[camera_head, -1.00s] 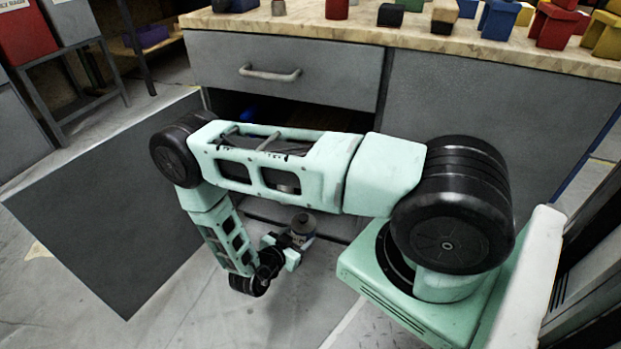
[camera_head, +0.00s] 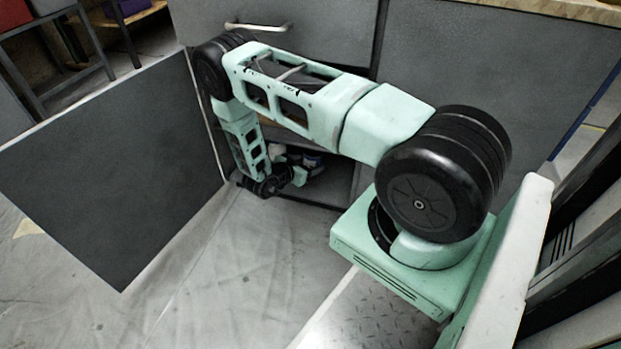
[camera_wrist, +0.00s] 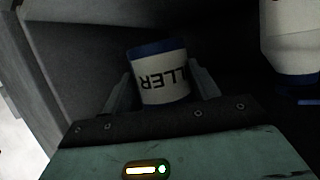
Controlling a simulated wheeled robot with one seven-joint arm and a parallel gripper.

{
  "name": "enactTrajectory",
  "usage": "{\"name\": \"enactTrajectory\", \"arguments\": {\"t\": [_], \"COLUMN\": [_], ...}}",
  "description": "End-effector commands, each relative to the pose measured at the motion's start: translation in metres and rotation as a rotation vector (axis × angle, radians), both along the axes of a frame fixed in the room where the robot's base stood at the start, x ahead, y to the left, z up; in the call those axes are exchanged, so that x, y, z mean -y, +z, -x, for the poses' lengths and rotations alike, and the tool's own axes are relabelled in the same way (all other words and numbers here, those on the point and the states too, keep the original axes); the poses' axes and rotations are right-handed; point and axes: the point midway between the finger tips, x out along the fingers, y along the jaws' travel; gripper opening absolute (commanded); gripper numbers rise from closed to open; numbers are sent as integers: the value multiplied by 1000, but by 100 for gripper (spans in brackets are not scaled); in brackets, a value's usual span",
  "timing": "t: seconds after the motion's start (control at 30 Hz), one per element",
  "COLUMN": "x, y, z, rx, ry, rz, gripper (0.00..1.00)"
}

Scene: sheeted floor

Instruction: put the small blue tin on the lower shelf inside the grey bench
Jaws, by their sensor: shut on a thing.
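The small blue tin (camera_wrist: 160,75) has blue ends and a white label with dark lettering, which reads upside down in the wrist view. My gripper (camera_wrist: 160,92) is shut on it, one finger on each side. In the head view my gripper (camera_head: 300,172) is low in the opening of the grey bench (camera_head: 470,90), with the tin (camera_head: 312,160) just behind it. The bench's door (camera_head: 110,180) stands wide open on the left. My arm hides much of the opening. I cannot tell whether the tin touches the lower shelf (camera_head: 330,188).
Another white and blue container (camera_wrist: 288,40) stands close to the right of the held tin in the wrist view. A closed drawer (camera_head: 330,35) with a handle is above the opening. The floor (camera_head: 230,270) in front is clear.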

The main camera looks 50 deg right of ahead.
Motion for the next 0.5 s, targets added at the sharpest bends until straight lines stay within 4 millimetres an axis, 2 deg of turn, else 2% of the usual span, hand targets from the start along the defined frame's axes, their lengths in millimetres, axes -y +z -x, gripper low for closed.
{"name": "enactTrajectory", "arguments": {"t": [0.03, 0.13, 0.23, 0.5], "x": [11, 27, 24, 24], "y": [-4, -6, -24, -37], "z": [-5, -12, -10, -10], "rx": [4, 3, -1, 0], "ry": [-3, -1, 1, 1], "rz": [2, 2, 1, 2], "gripper": [27, 27, 27, 27]}}
